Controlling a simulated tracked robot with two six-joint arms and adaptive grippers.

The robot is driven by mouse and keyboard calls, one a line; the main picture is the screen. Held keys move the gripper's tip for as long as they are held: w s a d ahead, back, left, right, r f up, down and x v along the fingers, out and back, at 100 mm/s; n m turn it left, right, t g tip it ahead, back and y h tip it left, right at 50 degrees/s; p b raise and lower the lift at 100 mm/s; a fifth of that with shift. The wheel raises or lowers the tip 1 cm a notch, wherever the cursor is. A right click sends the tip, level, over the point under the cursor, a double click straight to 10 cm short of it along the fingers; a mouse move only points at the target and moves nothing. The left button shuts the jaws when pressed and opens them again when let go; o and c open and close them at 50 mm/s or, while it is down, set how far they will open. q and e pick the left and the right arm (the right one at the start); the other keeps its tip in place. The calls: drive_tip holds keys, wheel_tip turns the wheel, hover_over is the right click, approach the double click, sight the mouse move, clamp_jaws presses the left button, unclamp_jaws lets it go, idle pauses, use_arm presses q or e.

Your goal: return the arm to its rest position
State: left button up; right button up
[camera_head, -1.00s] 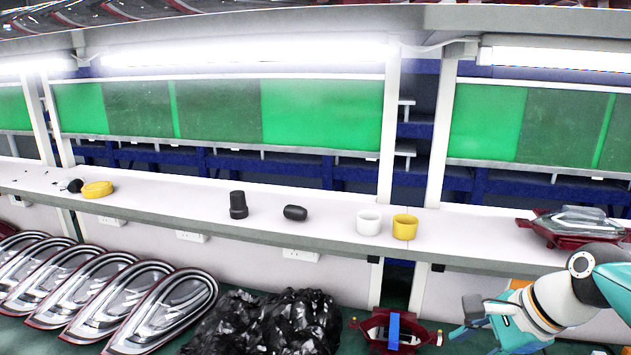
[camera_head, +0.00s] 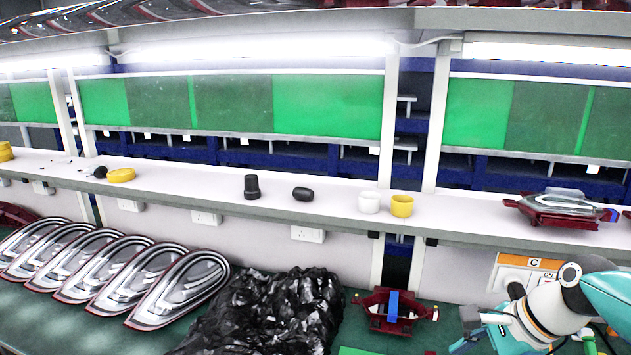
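My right arm comes in at the lower right, white, orange and teal. Its gripper (camera_head: 474,333) points left and hangs in front of the bench, right of a red fixture with a blue bar (camera_head: 392,309). Its fingers are small and partly cut off by the frame edge, so I cannot tell whether they are open or shut. I see nothing clearly held in it. My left gripper is not in view. Several clear and red tail lamps (camera_head: 178,290) lie in a row at the lower left, away from the arm.
A crumpled black plastic heap (camera_head: 265,315) lies left of the red fixture.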

drive_tip(key=s+a+f+n+g+b, duration=0.1)
drive_tip(key=s+a+f+g+b, duration=0.15)
drive_tip(key=f, duration=0.95)
drive_tip(key=s+a+f+n+g+b, duration=0.1)
drive_tip(key=s+a+f+g+b, duration=0.2)
drive_tip(key=f, duration=0.9)
drive_tip(key=s+a+f+n+g+b, duration=0.15)
drive_tip(key=s+f, duration=0.35)
drive_tip(key=f, duration=0.7)
drive_tip(key=s+a+f+n+t+b, duration=0.1)
drive_tip(key=s+a+f+n, duration=0.4)
drive_tip(key=s+f+n, duration=0.5)
drive_tip(key=w+f+n+t, duration=0.2)
drive_tip(key=w+f+t, duration=0.1)
drive_tip(key=shift+w, duration=0.1)
drive_tip(key=shift+o, duration=0.4)
